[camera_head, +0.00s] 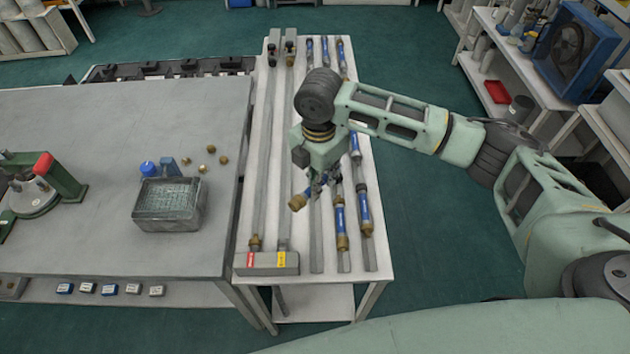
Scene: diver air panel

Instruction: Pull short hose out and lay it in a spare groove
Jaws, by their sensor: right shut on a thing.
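My right gripper (320,183) is over the white bench (301,316). It is shut on a short hose, whose brass end (297,202) sticks out to the lower left; the arm hides much of the rest. Long grey grooves run along the bench. Blue hoses with brass ends lie at the right: one (340,220) in the near half, another (364,208) beside it. More blue hoses (325,50) lie at the far end. The near part of the groove strip (316,245) left of them looks bare. My left gripper is out of view.
A grey block with red (250,259) and yellow (281,258) tags ends two left-hand rails. The left table (100,115) bears a wire-mesh basket (169,203), loose brass fittings (211,149) and a green press (60,185). Shelves with a blue fan (567,50) stand right.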

